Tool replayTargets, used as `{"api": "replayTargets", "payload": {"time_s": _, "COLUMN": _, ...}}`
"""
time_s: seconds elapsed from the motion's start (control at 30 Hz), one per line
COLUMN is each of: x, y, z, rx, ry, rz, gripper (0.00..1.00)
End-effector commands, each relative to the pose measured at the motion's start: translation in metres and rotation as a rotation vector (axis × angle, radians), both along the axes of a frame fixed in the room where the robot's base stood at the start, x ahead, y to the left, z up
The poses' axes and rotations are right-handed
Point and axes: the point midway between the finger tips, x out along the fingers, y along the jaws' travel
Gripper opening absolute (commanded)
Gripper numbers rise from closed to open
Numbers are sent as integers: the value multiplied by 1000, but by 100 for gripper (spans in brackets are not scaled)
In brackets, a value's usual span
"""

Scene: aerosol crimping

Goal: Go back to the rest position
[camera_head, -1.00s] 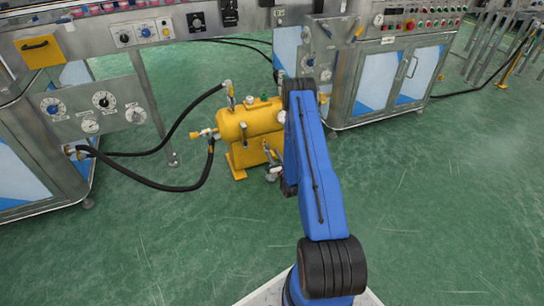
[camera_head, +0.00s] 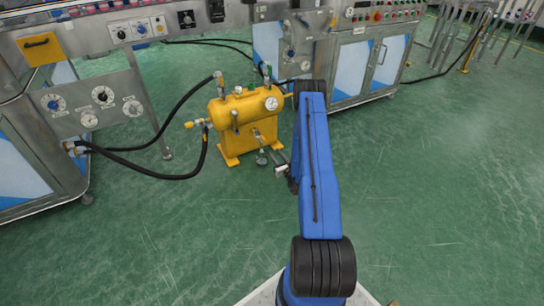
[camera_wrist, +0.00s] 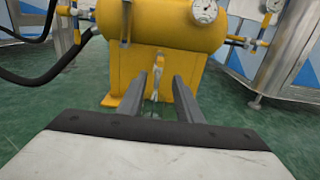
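My gripper (camera_wrist: 161,76) is open in the wrist view, with its two dark fingers apart and nothing seen held between them. The fingers point at the front of a yellow pressure tank (camera_wrist: 165,24), but I cannot tell the exact gap. In the head view the gripper shows only in part (camera_head: 281,165), beside my blue arm and just right of the tank's (camera_head: 238,108) base. A small valve fitting (camera_wrist: 156,66) on the tank front shows behind the fingers. A round white gauge (camera_wrist: 204,10) sits at the tank's upper right.
A black hose (camera_head: 145,172) curves from the left cabinet (camera_head: 30,180) to the tank. A metal cabinet with blue panels (camera_head: 370,72) stands behind on the right. A panel with dials (camera_head: 100,103) stands at left. The green floor (camera_head: 450,190) at right is clear.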

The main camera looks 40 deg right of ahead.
Motion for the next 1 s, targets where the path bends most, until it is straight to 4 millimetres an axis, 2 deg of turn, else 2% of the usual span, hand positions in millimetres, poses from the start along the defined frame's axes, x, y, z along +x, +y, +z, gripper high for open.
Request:
{"api": "replayTargets", "payload": {"time_s": 0.73, "x": -1, "y": -2, "z": 2, "rx": -1, "ry": -2, "rz": 7, "gripper": 32}}
{"api": "replayTargets", "payload": {"time_s": 0.87, "x": 11, "y": 11, "z": 24, "rx": -12, "ry": -13, "rz": 56, "gripper": 32}}
{"api": "replayTargets", "payload": {"time_s": 1.0, "x": 33, "y": 44, "z": 73, "rx": -39, "ry": -35, "rz": 178, "gripper": 32}}
